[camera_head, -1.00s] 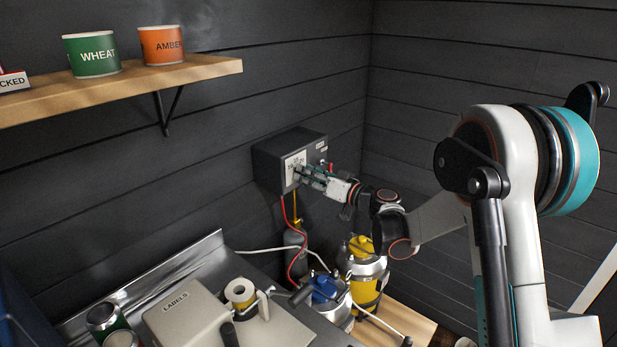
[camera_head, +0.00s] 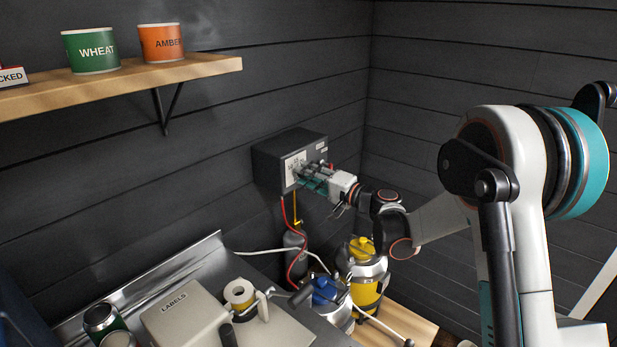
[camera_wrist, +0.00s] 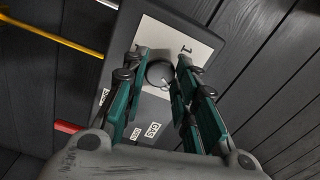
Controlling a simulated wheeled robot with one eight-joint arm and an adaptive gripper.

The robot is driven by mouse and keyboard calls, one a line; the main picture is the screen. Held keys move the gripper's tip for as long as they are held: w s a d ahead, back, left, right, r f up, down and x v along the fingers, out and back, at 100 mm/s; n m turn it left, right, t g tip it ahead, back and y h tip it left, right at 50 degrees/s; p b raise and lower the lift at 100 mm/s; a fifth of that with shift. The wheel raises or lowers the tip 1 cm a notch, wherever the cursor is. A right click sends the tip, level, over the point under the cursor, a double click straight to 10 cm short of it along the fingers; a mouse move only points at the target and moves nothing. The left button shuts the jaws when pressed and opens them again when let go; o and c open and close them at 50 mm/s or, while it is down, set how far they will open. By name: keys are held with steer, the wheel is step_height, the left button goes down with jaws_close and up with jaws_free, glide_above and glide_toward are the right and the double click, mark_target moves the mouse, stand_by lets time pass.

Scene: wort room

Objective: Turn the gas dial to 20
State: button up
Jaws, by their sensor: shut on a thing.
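The gas dial (camera_wrist: 159,74) is a dark round knob on a pale scale plate (camera_wrist: 201,47), on the front of a dark grey box (camera_head: 283,153) fixed to the wall. My gripper (camera_wrist: 160,68) is at the dial, with its green fingers on either side of it and shut on it. In the head view my gripper (camera_head: 304,172) reaches the box's front from the right and covers the dial. The plate's numbers and the dial's pointer cannot be read. The wrist view is rolled, so the box appears tilted.
A red lever (camera_wrist: 67,127) and small labels are on the box beside the plate. A red hose (camera_head: 299,262) and a yellow pipe (camera_head: 296,212) run below it. Blue-topped (camera_head: 326,290) and yellow-topped kegs (camera_head: 364,250) stand below. A shelf with tins (camera_head: 90,52) is at upper left.

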steer(key=shift+m, duration=2.2)
steer(key=o, duration=1)
steer(key=shift+o, duration=0.2)
steer(key=shift+d, duration=0.1)
steer(key=v, duration=1.2)
